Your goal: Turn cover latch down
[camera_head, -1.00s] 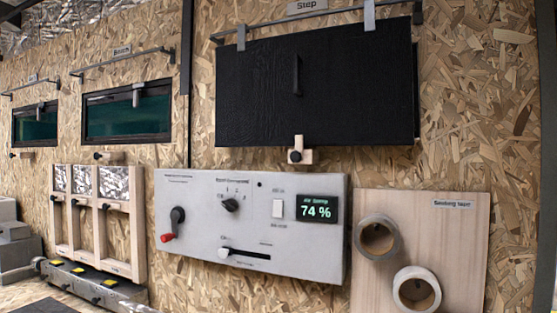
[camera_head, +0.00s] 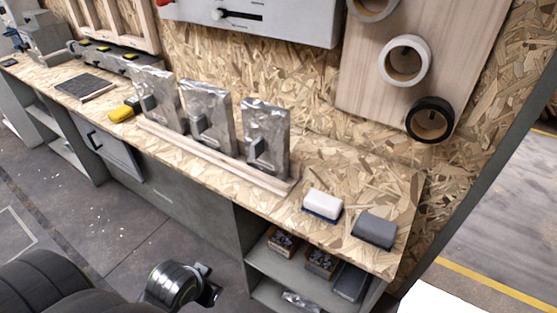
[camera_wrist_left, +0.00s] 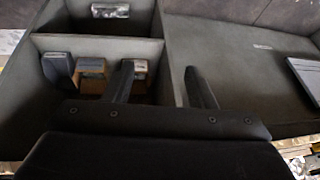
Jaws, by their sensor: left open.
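The cover latch is not in view now, nor is the black cover above it. My left gripper (camera_wrist_left: 158,72) is open and empty in the left wrist view, its two dark fingers apart. It points toward the bench shelves, clear of the things on them. In the head view my left arm shows at the bottom left, low in front of the bench. My right gripper is not in view.
The chipboard bench (camera_head: 350,250) holds foil-wrapped panels in a wooden rail (camera_head: 220,158), a white block (camera_head: 322,205) and a grey block (camera_head: 374,229). Tape rolls hang on a wooden board (camera_head: 385,85). Small boxes (camera_head: 320,262) sit on the shelf below.

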